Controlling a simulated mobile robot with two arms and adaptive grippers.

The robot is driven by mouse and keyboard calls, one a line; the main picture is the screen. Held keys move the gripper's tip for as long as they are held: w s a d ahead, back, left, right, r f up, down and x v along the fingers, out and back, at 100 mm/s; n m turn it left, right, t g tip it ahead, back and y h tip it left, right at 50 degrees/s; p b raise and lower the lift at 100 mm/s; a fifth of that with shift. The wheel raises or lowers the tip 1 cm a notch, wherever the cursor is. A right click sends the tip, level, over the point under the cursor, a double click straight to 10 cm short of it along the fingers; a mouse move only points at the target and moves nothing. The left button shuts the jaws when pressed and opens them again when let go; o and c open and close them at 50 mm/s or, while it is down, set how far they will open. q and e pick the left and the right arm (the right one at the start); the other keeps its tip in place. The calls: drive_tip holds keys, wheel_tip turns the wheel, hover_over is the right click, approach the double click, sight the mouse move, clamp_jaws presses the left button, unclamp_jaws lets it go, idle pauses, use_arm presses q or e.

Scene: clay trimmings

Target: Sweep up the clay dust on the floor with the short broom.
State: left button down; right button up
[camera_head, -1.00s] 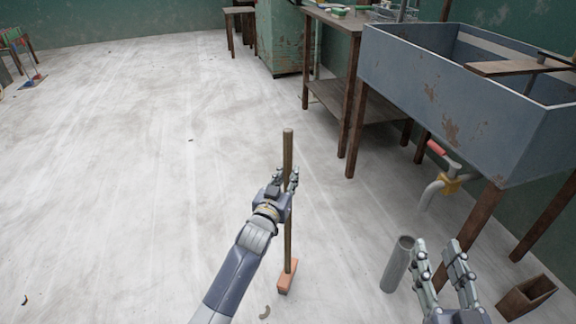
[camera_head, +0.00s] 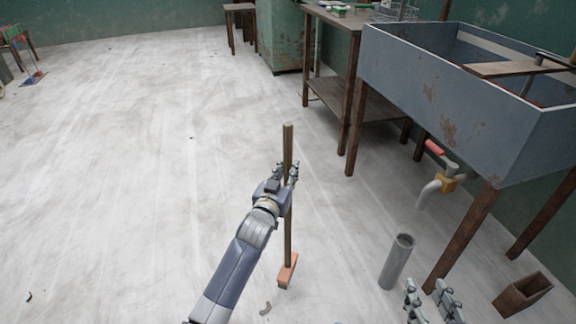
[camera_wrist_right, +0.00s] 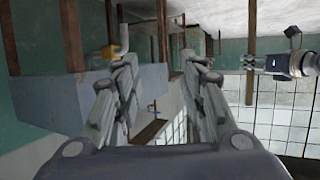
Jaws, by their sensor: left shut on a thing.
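The short broom stands nearly upright, with a brown wooden handle (camera_head: 288,150) and a reddish block head (camera_head: 287,271) at the floor. My left gripper (camera_head: 287,174) is shut around the upper part of the handle. The handle also shows in the right wrist view (camera_wrist_right: 250,88), with my left gripper (camera_wrist_right: 275,62) on it. My right gripper (camera_head: 432,292) is open and empty at the bottom edge; its fingers stand apart in the right wrist view (camera_wrist_right: 160,88). A curled clay trimming (camera_head: 265,308) lies just below the broom head. A dark scrap (camera_head: 29,297) lies at far left.
A grey upright tube (camera_head: 396,262) stands on the floor left of my right gripper. A large grey sink (camera_head: 455,95) on wooden legs and a work table (camera_head: 362,107) fill the right side. A wooden box (camera_head: 522,297) sits at lower right. The floor (camera_head: 130,180) at left is mostly open.

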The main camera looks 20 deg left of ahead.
drive_tip(key=s+d+f+g+h+p, duration=0.1)
drive_tip(key=s+d+f+g, duration=0.1)
drive_tip(key=s+f+g, duration=0.1)
drive_tip(key=shift+s+f, duration=0.6)
drive_tip(key=shift+f, duration=0.5)
